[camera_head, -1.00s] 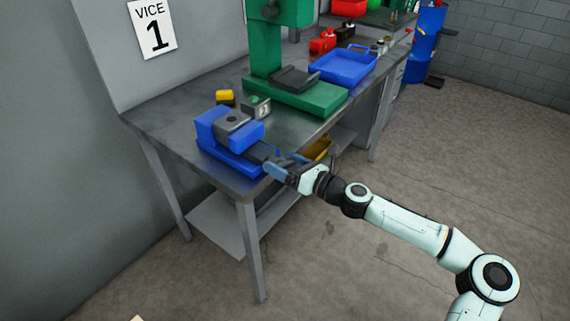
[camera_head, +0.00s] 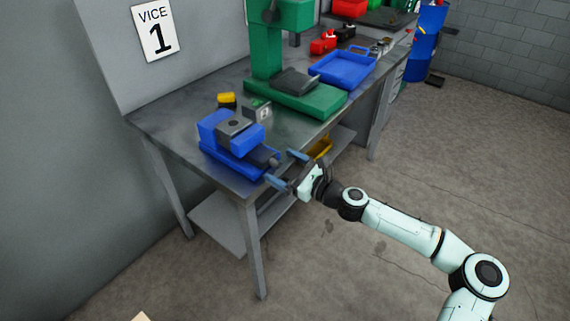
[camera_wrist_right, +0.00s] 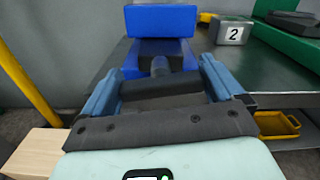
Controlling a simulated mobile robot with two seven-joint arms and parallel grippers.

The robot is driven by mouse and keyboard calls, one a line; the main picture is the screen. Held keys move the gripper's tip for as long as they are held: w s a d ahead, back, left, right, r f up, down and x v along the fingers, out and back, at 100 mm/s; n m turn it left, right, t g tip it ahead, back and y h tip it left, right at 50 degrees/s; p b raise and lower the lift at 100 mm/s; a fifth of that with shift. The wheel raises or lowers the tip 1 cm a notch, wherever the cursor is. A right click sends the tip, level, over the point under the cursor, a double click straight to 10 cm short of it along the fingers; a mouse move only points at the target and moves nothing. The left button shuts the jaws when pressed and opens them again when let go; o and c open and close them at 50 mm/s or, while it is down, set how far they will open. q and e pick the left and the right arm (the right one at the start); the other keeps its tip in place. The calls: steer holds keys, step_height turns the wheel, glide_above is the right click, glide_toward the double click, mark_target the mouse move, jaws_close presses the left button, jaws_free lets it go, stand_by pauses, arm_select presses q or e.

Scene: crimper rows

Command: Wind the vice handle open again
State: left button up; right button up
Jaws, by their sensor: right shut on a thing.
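The blue vice (camera_head: 222,138) is mounted near the front left end of the bench, under the VICE 1 sign (camera_head: 154,27). It also shows in the right wrist view (camera_wrist_right: 160,20), straight ahead of the gripper. A dark screw end (camera_wrist_right: 159,66) comes out of its front toward me. My right gripper (camera_head: 286,169) is at the vice's front, beyond the bench edge. Its two blue-grey fingers stand wide apart, shut on the dark vice handle (camera_wrist_right: 162,88), which spans between them in the wrist view. My left gripper is not in view.
A block marked 2 (camera_wrist_right: 233,31) and a green machine (camera_head: 308,97) stand beside the vice. A blue tray (camera_head: 344,67) lies farther along the bench. A yellow bin (camera_wrist_right: 278,125) sits below the bench top. The floor (camera_head: 420,170) at the right is open.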

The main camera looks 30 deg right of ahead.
steer(key=n, duration=0.2)
steer(key=shift+a+n, duration=0.1)
steer(key=shift+n, duration=0.3)
steer(key=n, duration=0.3)
steer(key=shift+f+n, duration=0.1)
steer(key=shift+n, duration=0.3)
steer(key=n, duration=0.3)
steer(key=shift+f, duration=0.1)
steer(key=n, duration=0.5)
steer(key=shift+f, duration=0.1)
steer(key=n+b, duration=0.1)
steer(key=n, duration=0.2)
steer(key=shift+n, duration=0.3)
steer(key=n, duration=0.3)
steer(key=shift+f+n, duration=0.15)
steer(key=shift+n, duration=0.25)
steer(key=n+b, duration=0.1)
steer(key=n, duration=0.3)
steer(key=shift+n, duration=1.7)
